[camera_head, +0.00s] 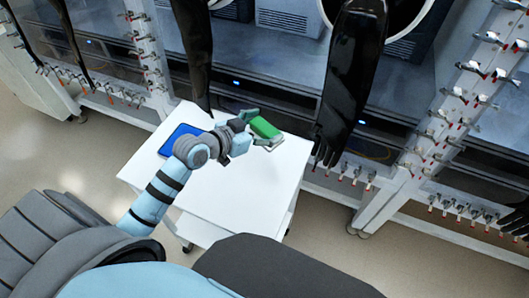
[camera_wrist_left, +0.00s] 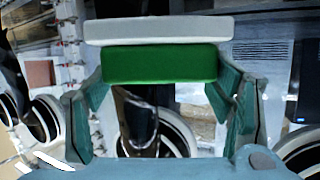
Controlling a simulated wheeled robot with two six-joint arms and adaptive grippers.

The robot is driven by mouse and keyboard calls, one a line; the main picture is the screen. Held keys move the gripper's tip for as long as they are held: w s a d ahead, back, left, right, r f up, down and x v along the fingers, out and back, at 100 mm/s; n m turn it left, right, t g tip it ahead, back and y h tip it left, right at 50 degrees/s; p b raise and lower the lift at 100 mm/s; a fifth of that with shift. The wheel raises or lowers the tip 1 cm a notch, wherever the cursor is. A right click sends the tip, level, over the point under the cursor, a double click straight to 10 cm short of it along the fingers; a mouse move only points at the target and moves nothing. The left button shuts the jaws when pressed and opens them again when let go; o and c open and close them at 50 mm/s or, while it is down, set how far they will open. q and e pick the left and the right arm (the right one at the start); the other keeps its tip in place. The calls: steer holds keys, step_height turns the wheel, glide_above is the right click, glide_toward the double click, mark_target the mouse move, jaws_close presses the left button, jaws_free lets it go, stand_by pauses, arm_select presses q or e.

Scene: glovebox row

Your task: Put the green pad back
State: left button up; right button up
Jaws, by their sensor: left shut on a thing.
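The green pad (camera_head: 266,128) is a small block with a green face and a pale layer along one side. My left gripper (camera_head: 262,131) is shut on it and holds it over the white cart top (camera_head: 240,190); the exact height is hard to tell. In the left wrist view the green pad (camera_wrist_left: 160,64) spans the gap between the two fingers (camera_wrist_left: 160,90), with its pale layer uppermost in the picture. A blue pad (camera_head: 183,138) lies on the cart top, to the left of my gripper and partly behind my wrist. My right gripper is not in view.
Black glovebox gloves (camera_head: 350,75) hang behind the cart, one close to its right back corner. White frames with rows of valves (camera_head: 455,110) stand at the right and left. The front and right of the cart top are clear.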

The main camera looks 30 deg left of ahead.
arm_select(q)
steer(key=f+b, duration=0.1)
steer(key=f, duration=0.2)
steer(key=f+b, duration=0.1)
steer(key=f, duration=0.3)
steer(key=f+b, duration=0.1)
steer(key=f, duration=0.3)
steer(key=shift+w+f, duration=0.25)
steer(key=shift+w, duration=0.05)
steer(key=shift+s+r, duration=0.15)
steer(key=o, duration=1.4)
steer(key=shift+o, duration=1.4)
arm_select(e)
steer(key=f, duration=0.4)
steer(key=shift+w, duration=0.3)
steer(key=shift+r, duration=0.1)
arm_select(q)
steer(key=p+v, duration=0.3)
steer(key=v, duration=0.9)
steer(key=shift+r, duration=0.1)
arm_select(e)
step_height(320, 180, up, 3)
